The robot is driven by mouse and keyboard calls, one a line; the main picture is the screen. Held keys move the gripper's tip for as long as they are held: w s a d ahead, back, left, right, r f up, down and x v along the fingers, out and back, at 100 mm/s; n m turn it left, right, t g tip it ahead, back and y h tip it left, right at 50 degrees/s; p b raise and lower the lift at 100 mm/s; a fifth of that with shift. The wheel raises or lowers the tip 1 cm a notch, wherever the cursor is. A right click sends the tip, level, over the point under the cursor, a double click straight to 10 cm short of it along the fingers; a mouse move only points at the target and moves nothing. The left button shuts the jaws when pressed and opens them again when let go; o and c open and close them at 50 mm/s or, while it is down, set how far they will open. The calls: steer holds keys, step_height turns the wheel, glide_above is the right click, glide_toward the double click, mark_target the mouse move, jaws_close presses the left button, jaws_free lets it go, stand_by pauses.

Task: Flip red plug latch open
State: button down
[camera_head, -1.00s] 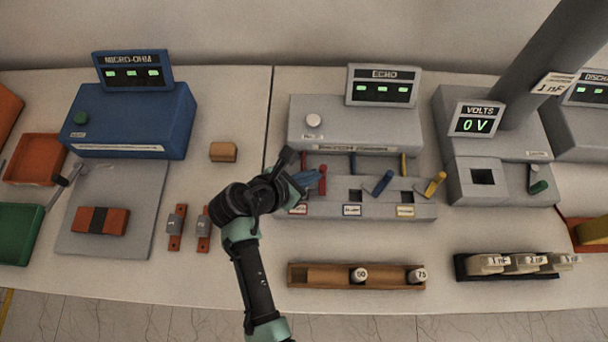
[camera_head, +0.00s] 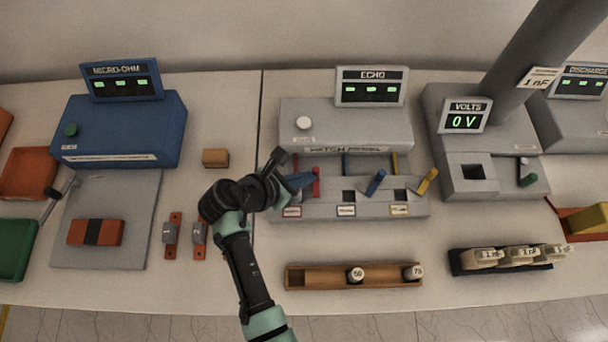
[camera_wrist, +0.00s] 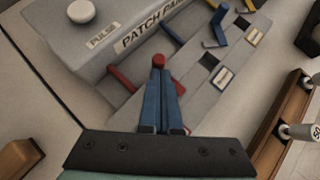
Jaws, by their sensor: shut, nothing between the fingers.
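The patch panel (camera_head: 372,211) has a red, a blue and a yellow latch in a row. My gripper (camera_head: 302,181) is at the left side of the red latch. In the wrist view my gripper (camera_wrist: 160,73) has its blue fingers together with nothing between them. Its tips are at or very near the latch; I cannot tell whether they touch. A red rod (camera_wrist: 122,80) lies left of the fingers.
The blue latch (camera_head: 376,183) and yellow latch (camera_head: 427,181) tilt to the right of the red one. The grey echo unit (camera_head: 345,120) stands behind. A wooden tray (camera_head: 320,276) lies in front, and a small wooden block (camera_head: 215,158) lies to the left.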

steer(key=shift+w, duration=0.1)
steer(key=m+g, duration=0.1)
steer(key=m+g+h, duration=0.1)
steer(key=d+m, duration=0.1)
steer(key=m, duration=0.1)
steer(key=shift+w+r+g+h, duration=0.15)
steer(key=shift+w+g+h, duration=0.15)
steer(key=shift+w+g, duration=0.1)
steer(key=shift+d+p, duration=0.2)
steer(key=shift+p, duration=0.55)
steer(key=shift+s+a+p, duration=0.45)
steer(key=shift+s+p, duration=0.15)
steer(key=shift+s, duration=0.1)
